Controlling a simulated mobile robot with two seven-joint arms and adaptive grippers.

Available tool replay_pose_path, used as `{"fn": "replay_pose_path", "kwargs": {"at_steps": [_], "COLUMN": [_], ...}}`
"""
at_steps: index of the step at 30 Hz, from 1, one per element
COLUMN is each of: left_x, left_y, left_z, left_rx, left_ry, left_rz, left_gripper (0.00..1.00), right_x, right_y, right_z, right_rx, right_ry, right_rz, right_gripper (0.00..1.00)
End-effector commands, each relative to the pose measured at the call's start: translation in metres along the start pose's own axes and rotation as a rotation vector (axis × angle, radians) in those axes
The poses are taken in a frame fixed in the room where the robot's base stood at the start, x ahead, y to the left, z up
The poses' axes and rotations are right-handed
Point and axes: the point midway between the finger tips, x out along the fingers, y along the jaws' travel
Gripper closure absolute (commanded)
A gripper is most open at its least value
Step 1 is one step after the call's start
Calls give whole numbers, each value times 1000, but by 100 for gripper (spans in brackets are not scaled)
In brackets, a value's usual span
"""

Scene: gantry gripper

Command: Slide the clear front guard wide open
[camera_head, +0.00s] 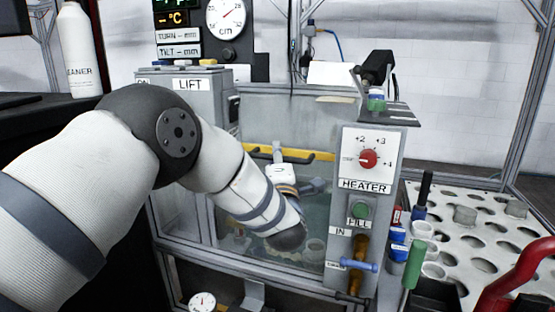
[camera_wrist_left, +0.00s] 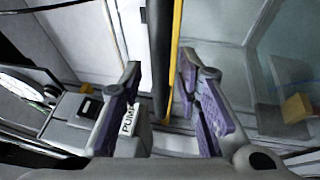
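The clear front guard (camera_head: 222,212) is a see-through panel across the front of the tank between the LIFT and HEATER posts. A yellow bar (camera_head: 318,155) runs level near its top; I cannot tell whether it belongs to the guard. My left arm bends down in front of the tank, hiding part of the panel. My left gripper (camera_head: 277,154) is small and partly hidden beside the yellow bar. In the left wrist view, its purple-padded fingers (camera_wrist_left: 162,100) are open and apart, with a yellow strip (camera_wrist_left: 175,50) and dark bar between them. Contact is not clear. My right gripper is out of view.
The HEATER panel (camera_head: 369,185), with a red knob, stands right of the tank. A holed rack (camera_head: 480,240) with bottles and cups lies further right. A red curved handle (camera_head: 510,275) is at lower right. The LIFT box (camera_head: 190,105) stands left, a white cleaner bottle (camera_head: 80,50) further left.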

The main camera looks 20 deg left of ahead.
Motion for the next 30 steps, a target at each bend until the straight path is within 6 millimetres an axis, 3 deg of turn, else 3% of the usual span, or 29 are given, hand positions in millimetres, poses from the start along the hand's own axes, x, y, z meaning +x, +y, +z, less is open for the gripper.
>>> {"fn": "replay_pose_path", "kwargs": {"at_steps": [1, 3, 11, 16, 20, 30], "left_x": [0, 0, 0, -3, -9, -31], "left_y": [0, 0, -1, -18, -49, -168], "left_z": [0, 0, 0, -1, -4, -12], "left_rx": [0, 0, 1, 4, 7, 7], "left_ry": [0, 0, 0, 0, 0, 1], "left_rz": [0, 0, 0, -7, -15, -20], "left_gripper": [84, 100, 100, 100, 100, 100], "right_x": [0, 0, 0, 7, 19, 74], "right_y": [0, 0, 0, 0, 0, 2], "right_z": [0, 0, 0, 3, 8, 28], "right_rx": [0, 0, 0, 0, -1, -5], "right_ry": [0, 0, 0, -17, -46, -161], "right_rz": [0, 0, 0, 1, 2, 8], "right_gripper": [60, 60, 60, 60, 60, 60]}}
